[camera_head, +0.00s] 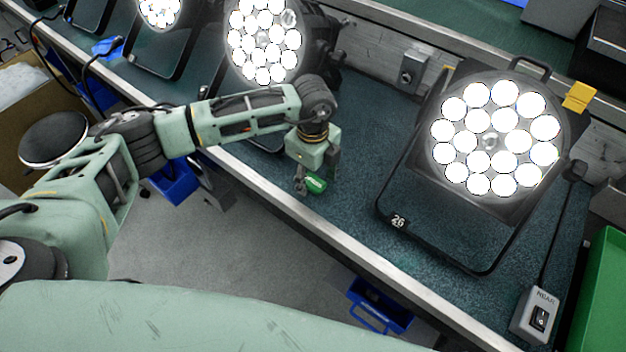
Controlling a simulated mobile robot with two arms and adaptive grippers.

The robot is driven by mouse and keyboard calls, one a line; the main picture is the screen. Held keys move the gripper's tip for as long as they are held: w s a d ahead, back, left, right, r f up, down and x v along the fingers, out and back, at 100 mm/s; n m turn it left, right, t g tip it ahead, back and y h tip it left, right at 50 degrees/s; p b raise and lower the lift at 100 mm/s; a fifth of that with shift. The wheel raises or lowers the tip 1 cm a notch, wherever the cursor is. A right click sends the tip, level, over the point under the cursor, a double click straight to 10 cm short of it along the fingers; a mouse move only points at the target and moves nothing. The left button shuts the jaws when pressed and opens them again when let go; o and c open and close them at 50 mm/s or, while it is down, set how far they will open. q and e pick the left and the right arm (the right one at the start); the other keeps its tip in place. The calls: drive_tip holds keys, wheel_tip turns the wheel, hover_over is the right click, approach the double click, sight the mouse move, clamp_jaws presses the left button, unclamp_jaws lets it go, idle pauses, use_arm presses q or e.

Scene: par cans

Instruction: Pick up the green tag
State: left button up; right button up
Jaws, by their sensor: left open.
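The gripper is open. The arm and gripper hide the bench just behind the tag. My right gripper is not in view.
A lit par can (495,140) on a black stand marked 26 is to the right; another lit par can (265,45) stands behind my arm. A grey switch box (535,317) and green bin (603,290) are at right. Bench between tag and right stand is clear.

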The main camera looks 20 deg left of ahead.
use_arm(q)
drive_tip(key=shift+f, duration=0.2)
drive_tip(key=c, duration=1)
drive_tip(key=shift+r, duration=0.1)
